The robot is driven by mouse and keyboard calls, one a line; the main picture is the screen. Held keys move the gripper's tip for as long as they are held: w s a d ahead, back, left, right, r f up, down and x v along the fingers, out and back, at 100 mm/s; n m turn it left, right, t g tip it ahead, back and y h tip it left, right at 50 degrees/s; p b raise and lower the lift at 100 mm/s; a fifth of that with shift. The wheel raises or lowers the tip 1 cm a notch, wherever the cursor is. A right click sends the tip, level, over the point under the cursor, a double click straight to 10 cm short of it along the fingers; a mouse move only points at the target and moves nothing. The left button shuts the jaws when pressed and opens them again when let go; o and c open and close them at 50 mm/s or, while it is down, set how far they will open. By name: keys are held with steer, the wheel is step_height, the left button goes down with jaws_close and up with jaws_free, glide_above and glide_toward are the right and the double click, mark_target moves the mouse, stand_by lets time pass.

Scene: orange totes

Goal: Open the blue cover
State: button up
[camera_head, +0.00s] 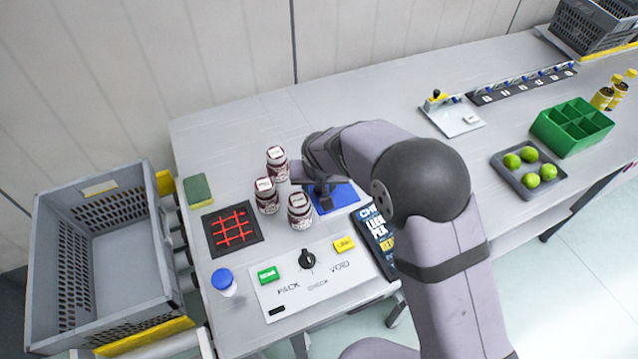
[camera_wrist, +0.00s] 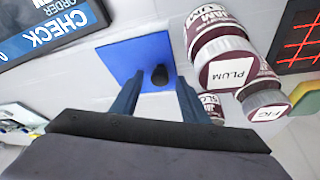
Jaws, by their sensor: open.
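The blue cover (camera_head: 345,197) is a flat blue square on the grey table, partly hidden by my gripper in the head view. In the wrist view the blue cover (camera_wrist: 120,58) shows a short black knob (camera_wrist: 160,76) on top. My gripper (camera_head: 322,200) points down over the cover. In the wrist view its two dark fingers (camera_wrist: 158,95) are apart, with the knob between their tips in the picture and nothing held. I cannot tell the exact height of the tips against the knob. The cover lies flat and shut.
Several jam jars (camera_head: 266,195) stand close left of my gripper. A dark check-order sign (camera_head: 373,240) lies close on the right. In front is a control panel (camera_head: 310,278) with a black dial. A grey crate (camera_head: 105,262) stands left; a green divided bin (camera_head: 572,128) is far right.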

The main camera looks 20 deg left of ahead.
steer(key=shift+f, duration=0.1)
jaws_close()
steer(key=w+d+p, duration=0.1)
steer(key=w+d, duration=0.7)
jaws_free()
stand_by(0.3)
steer(key=b+v, duration=0.2)
steer(key=v, duration=0.5)
steer(key=shift+s, duration=0.15)
